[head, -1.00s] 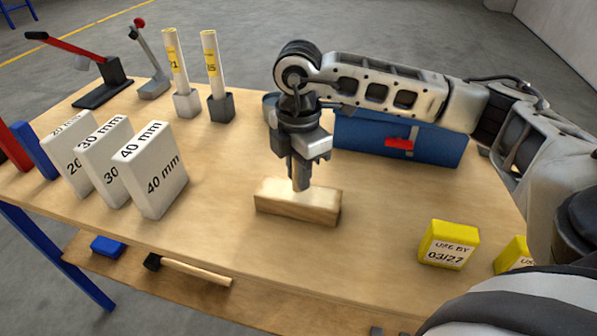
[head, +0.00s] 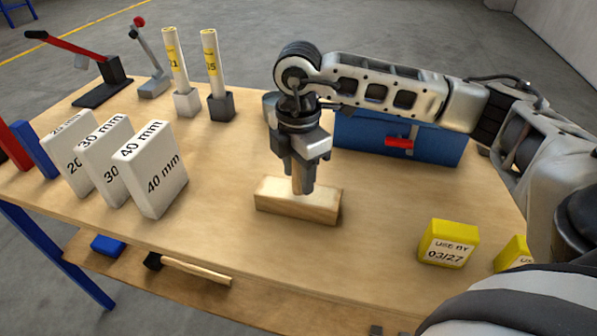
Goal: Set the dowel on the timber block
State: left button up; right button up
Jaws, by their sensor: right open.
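The timber block (head: 297,207) lies flat near the middle of the workbench, its long side facing me. My right gripper (head: 300,187) points down over the block, its jaws open and its fingertips close to the block's top. A light wooden piece, seemingly the dowel (head: 297,178), stands upright between the fingers, its lower end at the block's top. The fingers hide most of it, and I cannot tell whether they touch it. My left gripper is not in view.
White gauge blocks (head: 155,170) marked in mm stand at left. Two labelled tubes (head: 214,62) stand in holders behind them. A blue toolbox (head: 435,140) is behind the arm. Yellow boxes (head: 448,243) sit at front right. The bench between the gauge blocks and timber is clear.

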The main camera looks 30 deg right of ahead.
notch_tip(320, 180, up, 12)
jog(key=shift+f, duration=0.25)
dwell(0.5)
